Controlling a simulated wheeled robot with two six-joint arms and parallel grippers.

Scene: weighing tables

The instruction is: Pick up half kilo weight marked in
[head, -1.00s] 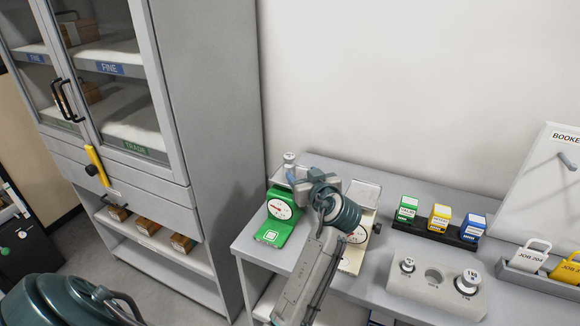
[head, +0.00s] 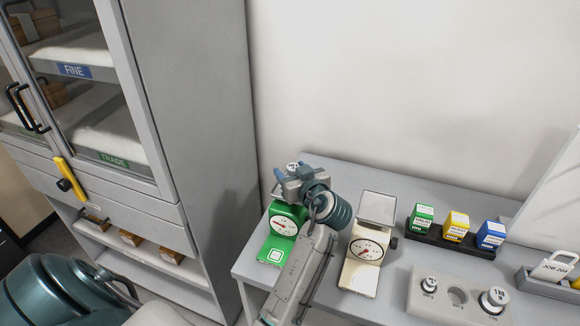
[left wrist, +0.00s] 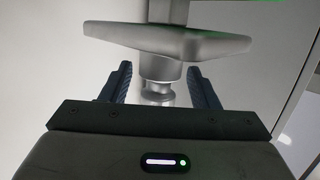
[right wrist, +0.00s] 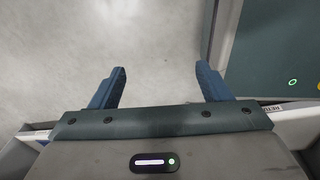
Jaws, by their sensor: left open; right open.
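A small metal weight (head: 292,165) with a white-labelled top stands on the pan of the green dial scale (head: 283,226); its marking is too small to read. My left gripper (head: 290,171) is at this weight, and its hand hides most of the weight and pan. In the left wrist view, the open fingers (left wrist: 160,84) stand on either side of the metal weight (left wrist: 158,94), with gaps showing. The pan (left wrist: 165,44) shows beyond it. My right gripper (right wrist: 161,86) is open and empty above the floor.
A cream scale (head: 363,248) with an empty pan stands right of the green one. A weight block (head: 432,312) holds two weights and an empty socket. Green, yellow and blue boxes (head: 455,226) stand behind. A grey cabinet (head: 195,130) stands left of the table.

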